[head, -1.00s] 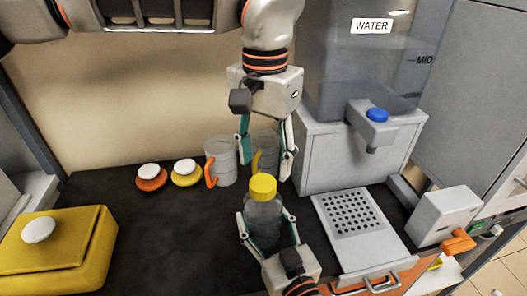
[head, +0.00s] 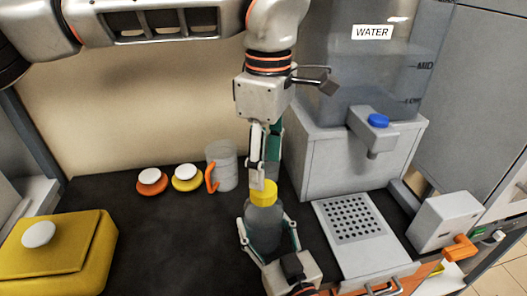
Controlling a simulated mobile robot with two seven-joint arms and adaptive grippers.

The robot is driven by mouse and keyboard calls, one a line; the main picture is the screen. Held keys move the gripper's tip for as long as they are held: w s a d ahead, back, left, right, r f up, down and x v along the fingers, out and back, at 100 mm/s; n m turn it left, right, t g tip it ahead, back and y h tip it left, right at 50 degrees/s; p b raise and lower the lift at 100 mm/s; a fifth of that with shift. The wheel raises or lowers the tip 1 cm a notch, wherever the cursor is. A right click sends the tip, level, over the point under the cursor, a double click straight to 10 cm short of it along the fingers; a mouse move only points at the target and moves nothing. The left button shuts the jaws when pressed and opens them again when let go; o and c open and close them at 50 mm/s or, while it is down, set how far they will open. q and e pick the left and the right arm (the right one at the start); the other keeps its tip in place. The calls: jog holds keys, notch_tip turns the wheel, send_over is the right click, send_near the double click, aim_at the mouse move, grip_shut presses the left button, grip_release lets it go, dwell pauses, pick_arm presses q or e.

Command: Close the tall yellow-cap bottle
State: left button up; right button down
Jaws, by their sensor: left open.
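The tall bottle (head: 264,218) is grey and see-through and stands upright with its yellow cap (head: 263,197) on top. My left gripper (head: 264,183) hangs above it, pointing down. It is open, seen nearly edge-on, and its near fingertip overlaps the top of the cap. I cannot tell whether the fingers touch the cap. My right gripper (head: 268,240) comes from below with one finger on each side of the bottle's body and holds it. The bottle's lower part is hidden by this gripper.
A clear mug (head: 224,168) with an orange handle stands behind left. Orange (head: 152,184) and yellow (head: 187,180) pieces with white knobs sit beside it. A yellow box (head: 60,262) is front left. The water dispenser (head: 312,160) and perforated tray (head: 325,218) are right.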

pick_arm(q)
jog(key=n, duration=0.5)
jog(key=shift+r, duration=0.15)
jog(key=n, duration=0.5)
jog(key=shift+r+n, duration=0.1)
jog(key=shift+n, duration=0.3)
jog(key=n, duration=0.5)
jog(key=shift+r, duration=0.1)
jog(key=n, duration=0.5)
jog(key=shift+r, duration=0.1)
jog(key=n, duration=0.5)
jog(key=shift+r+n, duration=0.15)
jog(key=shift+n, duration=0.25)
jog(key=n, duration=0.5)
jog(key=shift+a+r, duration=0.1)
jog(key=n, duration=0.5)
jog(key=shift+r, duration=0.15)
jog(key=n, duration=0.6)
jog(key=shift+a+r, duration=0.1)
